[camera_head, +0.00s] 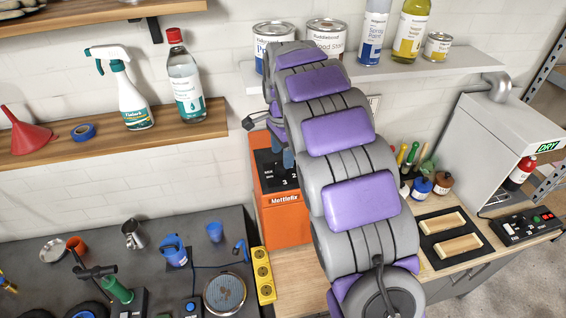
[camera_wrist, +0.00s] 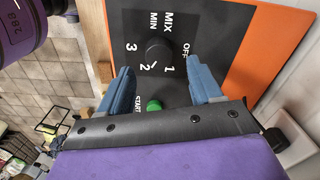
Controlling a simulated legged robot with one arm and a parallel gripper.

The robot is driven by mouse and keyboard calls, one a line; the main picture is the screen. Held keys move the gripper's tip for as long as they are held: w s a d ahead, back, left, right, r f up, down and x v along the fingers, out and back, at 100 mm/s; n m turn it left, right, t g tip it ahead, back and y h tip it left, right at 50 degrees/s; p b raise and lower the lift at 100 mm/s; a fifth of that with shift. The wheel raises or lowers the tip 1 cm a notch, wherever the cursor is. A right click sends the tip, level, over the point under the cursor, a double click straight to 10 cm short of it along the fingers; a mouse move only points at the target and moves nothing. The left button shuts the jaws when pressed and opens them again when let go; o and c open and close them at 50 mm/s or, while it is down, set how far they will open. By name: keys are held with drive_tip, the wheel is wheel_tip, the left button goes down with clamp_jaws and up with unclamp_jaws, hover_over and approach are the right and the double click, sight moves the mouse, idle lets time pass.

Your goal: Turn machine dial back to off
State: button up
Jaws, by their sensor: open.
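The orange machine (camera_head: 283,218) stands on the wooden bench, its black panel (camera_head: 268,170) partly hidden by my arm in the head view. In the wrist view, the panel (camera_wrist: 215,20) carries a round black dial (camera_wrist: 155,50) ringed by OFF, 1, 2 and 3, with MIX MIN lettering. I cannot tell for sure which mark the dial points to. A green START button (camera_wrist: 154,105) lies below it. My gripper (camera_wrist: 157,68) is open, with its blue fingers on either side of the dial area. Contact with the dial cannot be made out.
A yellow socket strip (camera_head: 263,275) stands left of the machine. Paint cans (camera_head: 326,38) sit on the shelf above. A black control box (camera_head: 519,228) and a tray with wooden blocks (camera_head: 450,238) are at the right. Cups and tools crowd the dark left bench (camera_head: 80,225).

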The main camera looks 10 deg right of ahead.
sight(281, 165)
drive_tip(key=f, duration=0.1)
drive_tip(key=a+f, duration=0.1)
drive_tip(key=f, duration=0.1)
drive_tip(key=shift+f, duration=0.3)
drive_tip(key=shift+d+f, duration=0.25)
drive_tip(key=shift+f, duration=0.1)
drive_tip(key=shift+d, duration=0.35)
drive_tip(key=shift+s+a, duration=0.1)
drive_tip(key=shift+a, duration=0.25)
drive_tip(key=c, duration=1)
